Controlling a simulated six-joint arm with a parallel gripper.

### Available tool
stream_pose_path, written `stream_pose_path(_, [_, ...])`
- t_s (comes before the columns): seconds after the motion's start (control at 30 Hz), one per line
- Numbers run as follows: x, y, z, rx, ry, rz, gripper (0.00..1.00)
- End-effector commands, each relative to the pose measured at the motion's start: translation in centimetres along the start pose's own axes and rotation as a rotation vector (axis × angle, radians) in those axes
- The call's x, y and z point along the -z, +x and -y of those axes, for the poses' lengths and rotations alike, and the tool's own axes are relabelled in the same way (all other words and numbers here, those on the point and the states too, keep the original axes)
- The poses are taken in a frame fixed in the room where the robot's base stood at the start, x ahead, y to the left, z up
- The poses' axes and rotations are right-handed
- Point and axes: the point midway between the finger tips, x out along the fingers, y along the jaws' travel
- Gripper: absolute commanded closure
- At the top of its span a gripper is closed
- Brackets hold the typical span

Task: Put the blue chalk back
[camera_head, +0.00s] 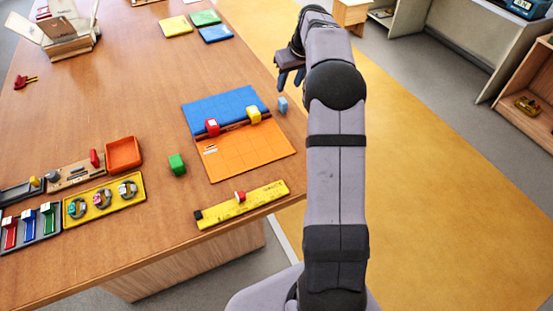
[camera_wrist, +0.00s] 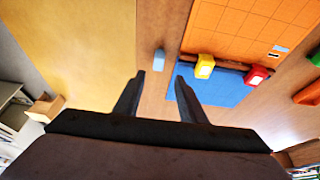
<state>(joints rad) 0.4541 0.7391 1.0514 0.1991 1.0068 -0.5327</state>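A small light-blue piece (camera_head: 282,104), which looks like the blue chalk, stands on the wooden table near its right edge, beside the blue-and-orange mat. It also shows in the wrist view (camera_wrist: 159,60), just beyond and between my fingertips, apart from them. My gripper (camera_head: 290,80) is open and empty above the table edge; its two dark fingers spread apart in the wrist view (camera_wrist: 160,78). A dark strip (camera_wrist: 232,65) crosses the mat, with a yellow piece (camera_head: 254,115) and a red piece (camera_head: 212,127) on it.
A green block (camera_head: 177,164) stands left of the orange mat half (camera_head: 250,155). A yellow ruler-like bar (camera_head: 265,197) lies at the front edge. Trays, including an orange one (camera_head: 124,141), crowd the left. Coloured pads (camera_head: 215,34) lie at the back.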

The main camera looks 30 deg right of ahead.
Motion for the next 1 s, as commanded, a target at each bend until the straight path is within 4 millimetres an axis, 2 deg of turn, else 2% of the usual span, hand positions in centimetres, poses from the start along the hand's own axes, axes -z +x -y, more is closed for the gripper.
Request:
stream_pose_path(0.17, [-1.4,-0.4,2.8,0.011,0.003,0.032,0.63])
stream_pose_path(0.27, [-3.1,-0.8,5.6,0.02,0.009,0.064,0.63])
stream_pose_path(0.37, [-5.9,-1.3,8.9,0.027,0.015,0.107,0.63])
stream_pose_path(0.57, [-13.4,-2.6,15.3,0.032,0.021,0.198,0.63])
stream_pose_path(0.7, [-19.9,-3.5,18.8,0.028,0.019,0.261,0.63])
stream_pose_path(0.9, [-28.7,-4.5,21.9,0.014,0.01,0.335,0.63])
stream_pose_path(1.0, [-32.0,-4.8,22.6,0.007,0.007,0.359,0.63])
